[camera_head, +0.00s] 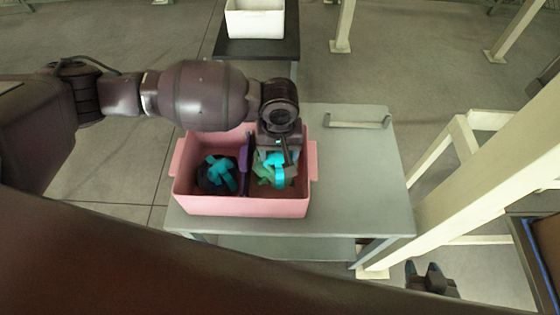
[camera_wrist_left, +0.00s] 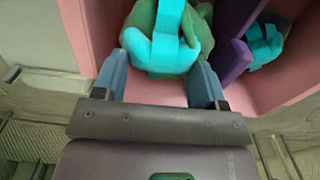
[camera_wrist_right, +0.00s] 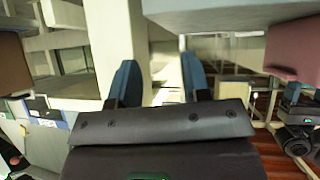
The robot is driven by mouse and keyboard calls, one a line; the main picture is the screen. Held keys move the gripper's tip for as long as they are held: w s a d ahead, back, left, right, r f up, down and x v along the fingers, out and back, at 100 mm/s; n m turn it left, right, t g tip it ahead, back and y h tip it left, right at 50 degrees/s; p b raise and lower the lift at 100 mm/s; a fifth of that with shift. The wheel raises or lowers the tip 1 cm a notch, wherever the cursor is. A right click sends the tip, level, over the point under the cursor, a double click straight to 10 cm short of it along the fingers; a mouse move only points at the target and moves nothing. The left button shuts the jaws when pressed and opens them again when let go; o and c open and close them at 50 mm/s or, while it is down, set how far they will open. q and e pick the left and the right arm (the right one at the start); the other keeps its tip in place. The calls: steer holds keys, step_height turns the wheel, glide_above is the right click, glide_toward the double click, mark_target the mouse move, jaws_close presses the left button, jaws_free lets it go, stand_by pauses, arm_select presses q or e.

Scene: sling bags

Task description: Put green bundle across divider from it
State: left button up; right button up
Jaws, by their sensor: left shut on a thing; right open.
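The pink crate (camera_head: 245,207) stands on a grey table, split by a purple divider (camera_head: 246,150). The green bundle (camera_head: 263,172), wrapped in cyan straps, is in the right compartment in the head view. My left gripper (camera_head: 277,158) reaches down into that compartment and is shut on the green bundle. In the left wrist view, its fingers (camera_wrist_left: 160,82) flank the green bundle (camera_wrist_left: 197,28), with the purple divider (camera_wrist_left: 235,60) just to the right. My right gripper (camera_head: 431,281) is open and empty, away from the crate; its fingers (camera_wrist_right: 160,85) show apart in the right wrist view.
A dark bundle with cyan straps (camera_head: 217,175) lies in the crate's left compartment. The grey table (camera_head: 360,175) is bare to the crate's right, with a handle (camera_head: 357,122) near its back edge. A white bin (camera_head: 255,20) stands on a black surface behind. Pale posts (camera_head: 440,230) rise at right.

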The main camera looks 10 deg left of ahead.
arm_select(q)
step_height(320, 180, down, 6)
steer(key=shift+r+b, duration=0.1)
steer(key=shift+b, duration=0.75)
steer(key=o, duration=1.4)
steer(key=shift+c, duration=0.2)
